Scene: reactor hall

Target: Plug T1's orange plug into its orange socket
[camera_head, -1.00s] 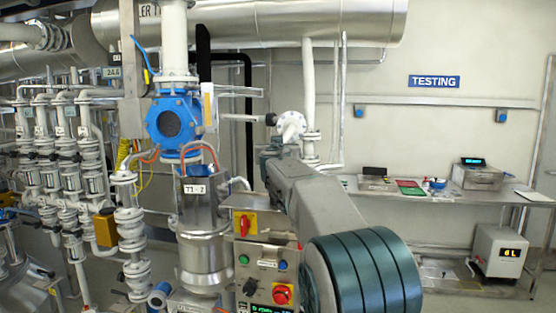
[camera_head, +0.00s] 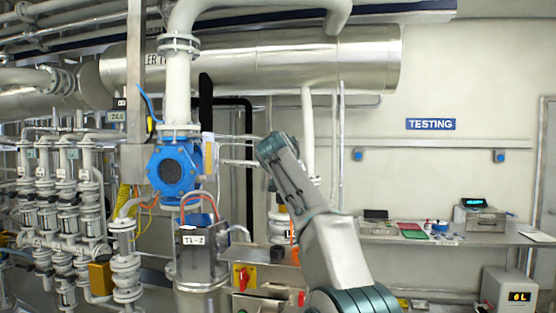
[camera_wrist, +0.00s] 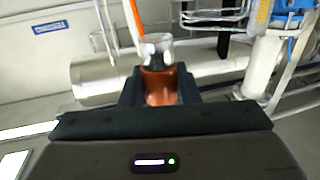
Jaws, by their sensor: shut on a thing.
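In the wrist view my gripper (camera_wrist: 160,92) is shut on an orange plug (camera_wrist: 160,86). The plug has a pale, clear-looking end that points away from my palm. An orange cable (camera_wrist: 134,22) shows just beyond it. In the head view my arm rises in front of the bench, and I cannot make out the gripper's fingers or the plug there. The steel unit labelled T1-Z (camera_head: 200,245) stands left of my arm, with red and orange hoses (camera_head: 200,203) looping over its top. I cannot pick out the orange socket in either view.
A blue valve (camera_head: 174,170) and white pipe stand above the unit. A control panel with a red and yellow switch (camera_head: 243,277) is beside it. A large steel pipe (camera_head: 300,60) runs overhead. A bench (camera_head: 460,238) with instruments stands at the right wall.

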